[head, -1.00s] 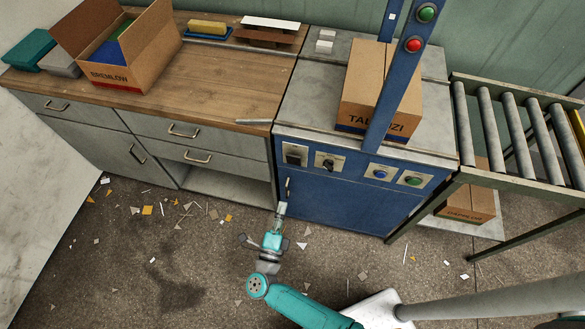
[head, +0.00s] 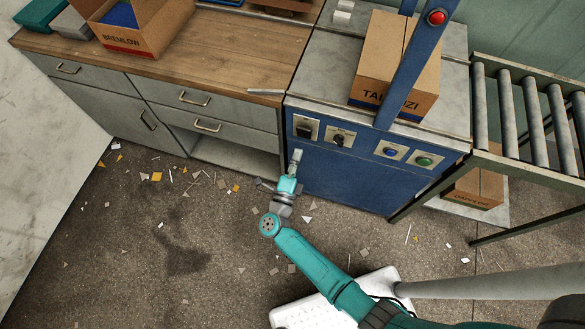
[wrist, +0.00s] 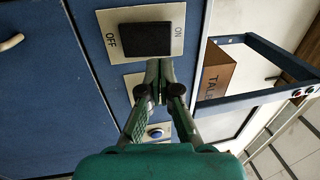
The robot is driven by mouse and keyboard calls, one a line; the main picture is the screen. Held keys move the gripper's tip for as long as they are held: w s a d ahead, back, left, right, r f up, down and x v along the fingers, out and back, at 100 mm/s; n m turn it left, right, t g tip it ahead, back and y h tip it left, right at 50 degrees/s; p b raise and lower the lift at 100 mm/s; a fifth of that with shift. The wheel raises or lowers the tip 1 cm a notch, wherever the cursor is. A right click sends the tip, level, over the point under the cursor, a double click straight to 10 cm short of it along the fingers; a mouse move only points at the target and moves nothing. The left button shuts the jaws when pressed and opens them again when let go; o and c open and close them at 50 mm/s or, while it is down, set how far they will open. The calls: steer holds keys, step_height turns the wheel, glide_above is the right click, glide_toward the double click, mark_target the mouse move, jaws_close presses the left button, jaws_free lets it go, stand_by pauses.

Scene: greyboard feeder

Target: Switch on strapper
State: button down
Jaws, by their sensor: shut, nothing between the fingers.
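The strapper (head: 340,180) is a blue cabinet with a grey top and a blue arch. Its front panel holds a black rocker switch (head: 304,130), a dark rotary knob (head: 340,140), a blue button (head: 390,152) and a green button (head: 424,160). In the wrist view the rocker switch (wrist: 146,39) sits on a plate marked OFF at left and ON at right; which side is pressed I cannot tell. My gripper (head: 297,155) is shut and empty, just below the switch in the head view. In the wrist view my gripper (wrist: 160,70) partly hides the knob's plate.
A red button (head: 437,17) is on the arch. A cardboard box (head: 385,70) stands on the strapper's top under the arch. A wooden-topped counter (head: 200,72) adjoins at left, a roller conveyor (head: 510,110) at right. Scraps litter the floor (head: 130,240).

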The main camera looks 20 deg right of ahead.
mark_target(304, 132)
steer(key=shift+x, duration=2.9)
steer(key=shift+w+d+r, duration=0.2)
steer(key=shift+w+d, duration=0.05)
steer(key=shift+w, duration=0.05)
